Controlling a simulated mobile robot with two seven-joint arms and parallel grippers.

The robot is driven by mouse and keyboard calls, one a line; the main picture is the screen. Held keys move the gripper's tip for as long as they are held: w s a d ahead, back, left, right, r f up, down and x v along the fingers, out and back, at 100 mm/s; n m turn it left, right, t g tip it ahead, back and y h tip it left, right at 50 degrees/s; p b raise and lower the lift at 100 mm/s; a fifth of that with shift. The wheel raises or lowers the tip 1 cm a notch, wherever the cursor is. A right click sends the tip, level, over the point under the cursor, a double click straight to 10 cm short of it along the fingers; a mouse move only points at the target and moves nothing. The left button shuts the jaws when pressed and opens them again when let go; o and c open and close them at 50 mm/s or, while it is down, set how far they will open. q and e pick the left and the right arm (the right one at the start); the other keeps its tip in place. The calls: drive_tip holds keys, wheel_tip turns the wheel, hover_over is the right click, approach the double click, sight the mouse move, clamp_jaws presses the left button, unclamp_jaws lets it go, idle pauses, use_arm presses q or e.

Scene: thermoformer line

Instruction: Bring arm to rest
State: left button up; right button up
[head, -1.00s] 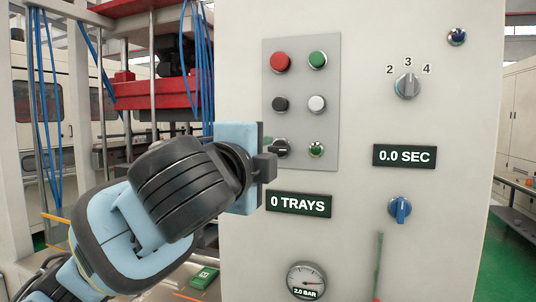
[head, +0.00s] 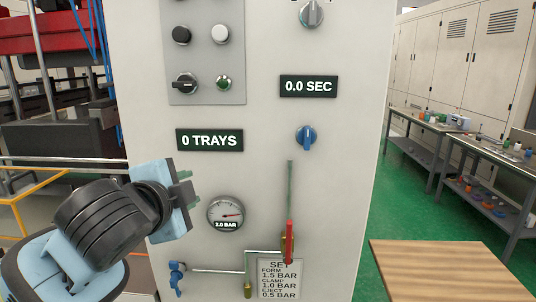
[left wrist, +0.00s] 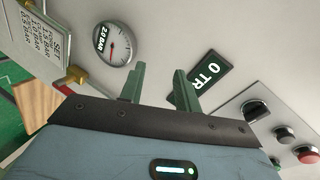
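My left gripper (head: 188,188) comes in from the left, in front of the grey-white control cabinet (head: 345,130), below the "0 TRAYS" sign (head: 210,140) and left of the round gauge (head: 226,214). In the left wrist view its two green fingers (left wrist: 158,84) stand apart with nothing between them. The gripper is open and empty. The gauge (left wrist: 113,45) and part of the sign (left wrist: 203,80) show beyond the fingers. I cannot tell whether the fingers touch the cabinet, but they look clear of it. My right gripper is not in view.
The black selector knob (head: 184,84), blue knob (head: 306,136), red-handled valve (head: 289,242) and small blue valve (head: 177,275) project from the cabinet. A wooden tabletop (head: 445,270) is at the lower right. Green floor (head: 370,210) lies open behind it. A yellow rail (head: 35,192) is at left.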

use_arm(q)
drive_tip(key=s+a+f+n+g, duration=0.1)
drive_tip(key=s+f+n+g, duration=0.3)
drive_tip(key=f, duration=1)
drive_tip(key=s+a+f+n+g, duration=0.1)
drive_tip(key=s+f+n+g, duration=0.15)
drive_tip(key=s+f, duration=0.75)
drive_tip(key=s+a+f+n+g+y, duration=0.1)
drive_tip(key=s+a+f+n+g, duration=0.25)
drive_tip(key=s+f, duration=0.65)
drive_tip(key=s+a+f+n+g+y, duration=0.1)
drive_tip(key=s+a+f+n+g, duration=0.2)
drive_tip(key=s+f, duration=0.7)
drive_tip(key=w+d+f+t+h, duration=0.2)
drive_tip(key=w+f+t, duration=0.4)
drive_tip(key=f+t, duration=0.2)
wheel_tip(320, 180, down, 2)
drive_tip(key=shift+w+d+f, duration=0.1)
drive_tip(key=shift+w+d, duration=0.05)
drive_tip(key=shift+w, duration=0.15)
